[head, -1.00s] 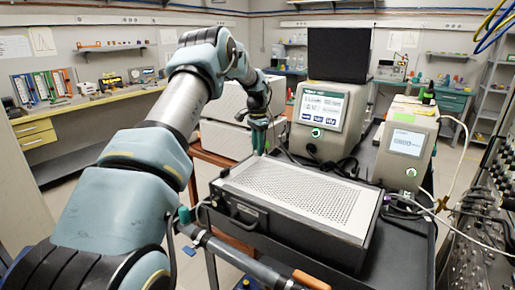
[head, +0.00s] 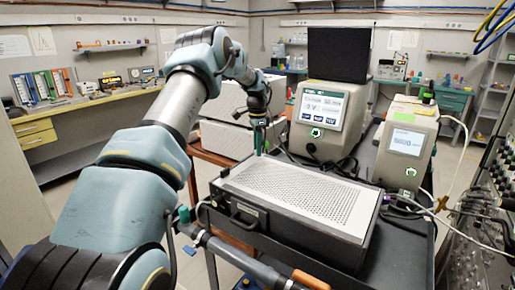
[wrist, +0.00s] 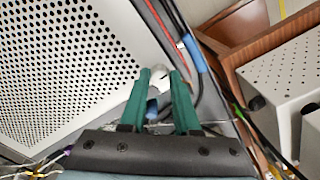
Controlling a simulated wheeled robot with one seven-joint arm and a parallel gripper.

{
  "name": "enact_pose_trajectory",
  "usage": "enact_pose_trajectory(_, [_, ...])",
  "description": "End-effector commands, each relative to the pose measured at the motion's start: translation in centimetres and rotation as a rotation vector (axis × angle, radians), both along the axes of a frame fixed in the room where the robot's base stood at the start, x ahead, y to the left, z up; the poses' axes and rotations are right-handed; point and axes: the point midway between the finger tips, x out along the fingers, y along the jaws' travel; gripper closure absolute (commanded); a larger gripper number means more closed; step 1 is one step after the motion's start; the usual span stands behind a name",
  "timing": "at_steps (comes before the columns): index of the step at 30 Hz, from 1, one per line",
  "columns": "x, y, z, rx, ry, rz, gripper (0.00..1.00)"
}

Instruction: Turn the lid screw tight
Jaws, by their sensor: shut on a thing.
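The lid (head: 300,193) is a light perforated metal plate on top of a black box (head: 250,212) with a front handle, in the middle of the head view. My gripper (head: 258,152) points down at the lid's far left corner. In the wrist view my gripper (wrist: 162,74) has its green fingers shut on a small silver screw head (wrist: 160,82) beside the edge of the perforated lid (wrist: 60,62). The screw's lower part is hidden, so I cannot tell how deep it sits.
The box stands on a dark cart (head: 395,240). A large instrument with a screen (head: 320,108) and a smaller instrument (head: 405,150) stand behind and to the right. Cables run close to the screw. A perforated white case (wrist: 282,78) lies to the right in the wrist view.

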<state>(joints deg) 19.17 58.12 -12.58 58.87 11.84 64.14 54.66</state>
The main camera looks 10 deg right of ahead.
Motion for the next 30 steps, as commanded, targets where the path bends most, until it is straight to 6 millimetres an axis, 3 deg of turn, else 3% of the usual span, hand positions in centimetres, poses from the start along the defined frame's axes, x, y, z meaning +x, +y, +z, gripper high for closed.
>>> enact_pose_trajectory(3, [0.0, 0.0, 0.0, 0.0, -0.001, 0.001, 1.0])
enact_pose_trajectory(4, [0.0, 0.0, 0.0, 0.0, -0.001, 0.001, 0.66])
enact_pose_trajectory(11, [0.0, 0.0, 0.0, 0.0, -0.001, 0.001, 0.41])
enact_pose_trajectory(22, [0.1, 0.0, 0.6, -0.001, -0.002, 0.001, 0.39])
enact_pose_trajectory(30, [0.1, -0.1, 5.3, -0.003, -0.004, 0.002, 0.39])
